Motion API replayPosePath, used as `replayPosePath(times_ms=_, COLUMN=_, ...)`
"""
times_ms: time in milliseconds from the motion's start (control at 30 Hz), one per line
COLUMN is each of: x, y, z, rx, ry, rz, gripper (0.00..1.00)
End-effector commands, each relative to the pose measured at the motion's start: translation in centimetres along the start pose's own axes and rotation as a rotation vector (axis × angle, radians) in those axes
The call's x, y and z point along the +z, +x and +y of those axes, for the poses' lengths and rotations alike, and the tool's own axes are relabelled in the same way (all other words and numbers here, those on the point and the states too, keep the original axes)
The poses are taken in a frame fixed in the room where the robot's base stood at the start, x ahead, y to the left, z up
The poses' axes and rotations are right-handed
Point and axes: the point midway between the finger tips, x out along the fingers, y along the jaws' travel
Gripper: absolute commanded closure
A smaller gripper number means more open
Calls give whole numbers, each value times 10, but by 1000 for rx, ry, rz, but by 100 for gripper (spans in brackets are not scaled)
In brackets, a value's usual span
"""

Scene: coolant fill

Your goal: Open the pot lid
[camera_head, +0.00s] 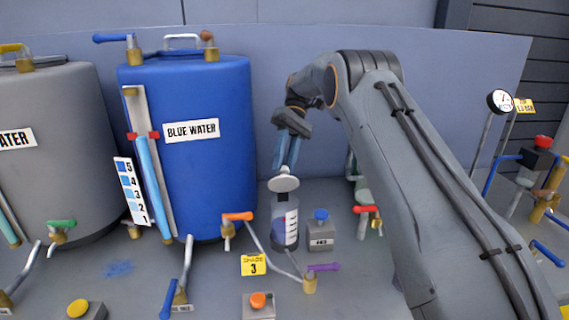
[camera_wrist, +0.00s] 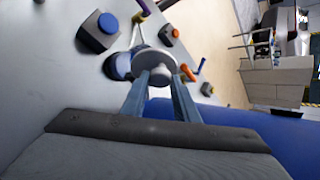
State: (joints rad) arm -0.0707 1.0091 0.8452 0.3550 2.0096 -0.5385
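I cannot tell how far the lid is apart from the rim. My gripper (camera_head: 286,166) points down at the lid from above. In the wrist view its two fingertips (camera_wrist: 160,80) are on both sides of the lid's knob and appear closed on it.
The blue water tank (camera_head: 190,130) stands close on the left. A grey box with a blue button (camera_head: 321,216) is just right of the pot. Orange (camera_head: 238,216), purple (camera_head: 323,267) and red (camera_head: 366,209) valve handles surround it. An orange-button box (camera_head: 258,300) is in front.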

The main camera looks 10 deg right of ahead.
Motion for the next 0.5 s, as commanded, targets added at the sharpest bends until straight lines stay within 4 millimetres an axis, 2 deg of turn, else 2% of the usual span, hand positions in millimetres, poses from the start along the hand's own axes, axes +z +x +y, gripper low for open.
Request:
replayPosePath(times_ms=33, x=0, y=1, z=0, rx=0, ry=0, rz=-1, gripper=64)
replayPosePath(times_ms=100, x=0, y=1, z=0, rx=0, ry=0, rz=-1, gripper=54)
replayPosePath(times_ms=500, x=0, y=0, z=0, rx=1, ry=0, rz=1, gripper=54)
